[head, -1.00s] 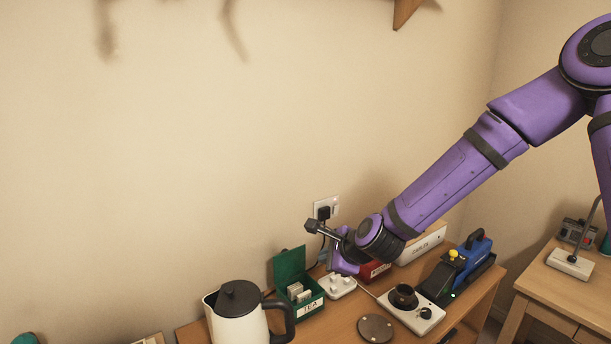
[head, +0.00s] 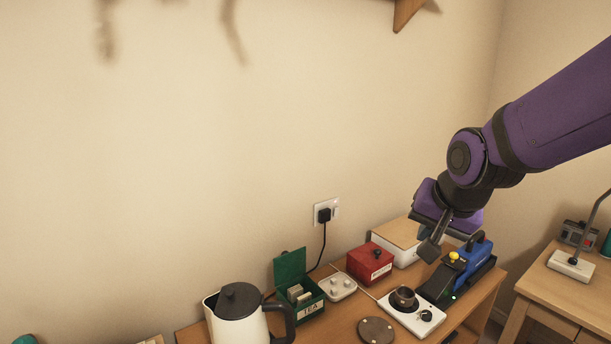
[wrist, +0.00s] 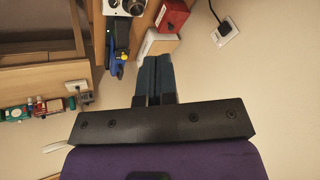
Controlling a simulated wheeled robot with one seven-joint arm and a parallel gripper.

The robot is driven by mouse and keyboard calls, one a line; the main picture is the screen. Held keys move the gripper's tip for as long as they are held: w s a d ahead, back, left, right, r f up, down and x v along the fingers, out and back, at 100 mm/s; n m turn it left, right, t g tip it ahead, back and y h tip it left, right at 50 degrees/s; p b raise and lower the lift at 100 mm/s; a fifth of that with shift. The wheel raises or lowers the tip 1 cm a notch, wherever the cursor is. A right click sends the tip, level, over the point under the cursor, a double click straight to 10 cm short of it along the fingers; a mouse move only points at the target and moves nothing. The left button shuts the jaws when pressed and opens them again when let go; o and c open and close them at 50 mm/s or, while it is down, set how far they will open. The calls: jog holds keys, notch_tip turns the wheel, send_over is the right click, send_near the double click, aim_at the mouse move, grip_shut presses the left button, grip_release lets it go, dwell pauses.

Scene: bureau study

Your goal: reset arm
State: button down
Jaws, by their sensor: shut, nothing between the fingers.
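My gripper (head: 430,248) is above the back right of the wooden desk, in front of the white box in the head view. In the wrist view its two dark fingers (wrist: 155,80) lie side by side, shut, with nothing held. My purple arm reaches in from the right edge of the head view. The gripper appears apart from the things below it, though the exact gap is hard to judge.
A plug (head: 324,214) sits in the wall socket.

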jog(key=s+d+r+n, duration=0.2)
jog(key=s+d+r, duration=0.2)
jog(key=s, duration=0.4)
jog(key=s+d+r+n+h, duration=0.1)
jog(key=s+d+r+n, duration=0.2)
jog(key=s, duration=0.6)
jog(key=shift+d+r+g, duration=0.3)
jog(key=shift+d+r, duration=0.1)
jog(key=shift+d, duration=0.75)
